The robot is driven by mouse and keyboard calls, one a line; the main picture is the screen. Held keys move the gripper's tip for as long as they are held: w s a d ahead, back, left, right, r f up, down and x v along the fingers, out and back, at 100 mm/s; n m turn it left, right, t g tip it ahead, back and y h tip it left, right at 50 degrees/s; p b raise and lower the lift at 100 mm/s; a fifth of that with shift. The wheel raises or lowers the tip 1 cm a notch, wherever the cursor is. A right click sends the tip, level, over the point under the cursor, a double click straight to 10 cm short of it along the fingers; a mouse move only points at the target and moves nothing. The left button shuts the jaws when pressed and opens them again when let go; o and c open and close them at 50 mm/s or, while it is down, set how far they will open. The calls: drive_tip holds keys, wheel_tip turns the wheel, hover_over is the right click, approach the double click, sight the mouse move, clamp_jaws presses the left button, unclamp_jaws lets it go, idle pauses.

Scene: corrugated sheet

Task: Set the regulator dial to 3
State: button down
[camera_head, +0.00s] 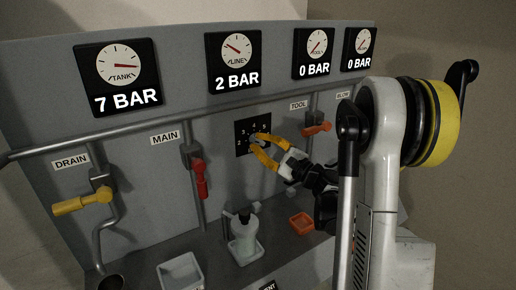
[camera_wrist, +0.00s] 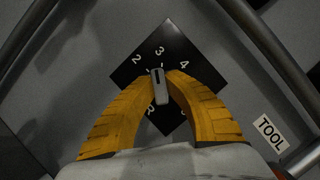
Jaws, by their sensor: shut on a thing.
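The regulator dial is a small grey knob (camera_wrist: 160,88) with a dark slot, on a black square plate (camera_wrist: 170,45) with white numerals. In the wrist view its slotted end points up and slightly left, close to the 3 and a little to the 2 side. My gripper (camera_wrist: 161,82) has its two yellow fingers closed on either side of the knob. The fingers cover some lower numerals. In the head view, my gripper (camera_head: 257,144) is at the plate (camera_head: 243,128), and its fingers hide most of the knob. The line gauge (camera_head: 233,60) reads 2 BAR.
The tank gauge (camera_head: 118,75) reads 7 BAR; the tool gauge (camera_head: 314,52) reads 0 BAR. A red main valve handle (camera_head: 201,178) and an orange tool handle (camera_head: 317,129) flank the plate. A bottle (camera_head: 244,234) and an orange tray (camera_head: 302,223) stand below.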

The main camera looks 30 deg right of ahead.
drive_tip(key=shift+m+t+h+b, duration=0.35)
drive_tip(key=shift+m+b, duration=0.25)
drive_tip(key=shift+m, duration=0.7)
drive_tip(key=shift+t, duration=0.25)
drive_tip(key=c, duration=1.4)
unclamp_jaws()
drive_tip(key=v, duration=1.2)
drive_tip(key=shift+r, duration=0.1)
